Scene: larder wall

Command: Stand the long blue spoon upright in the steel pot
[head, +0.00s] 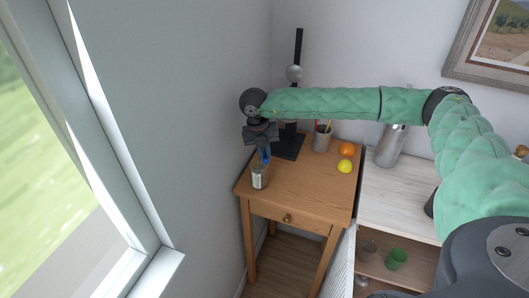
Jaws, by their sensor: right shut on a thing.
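My right gripper (262,140) is at the left of the small wooden table, pointing down. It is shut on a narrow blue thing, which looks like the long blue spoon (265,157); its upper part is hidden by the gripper. Directly below is a small greyish pot (260,178) with a pale patch, near the table's left front corner; it looks like the steel pot. The blue piece reaches down to its rim. I cannot tell whether its lower end is inside or behind. My left gripper is not in view.
On the wooden table (300,188) are a grey cup (322,142) with coloured sticks, an orange (346,149), a yellow lemon-like fruit (345,166) and a black stand (289,147). A metal jug (390,148) stands on the pale cabinet (395,195) at right. The table's front middle is clear.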

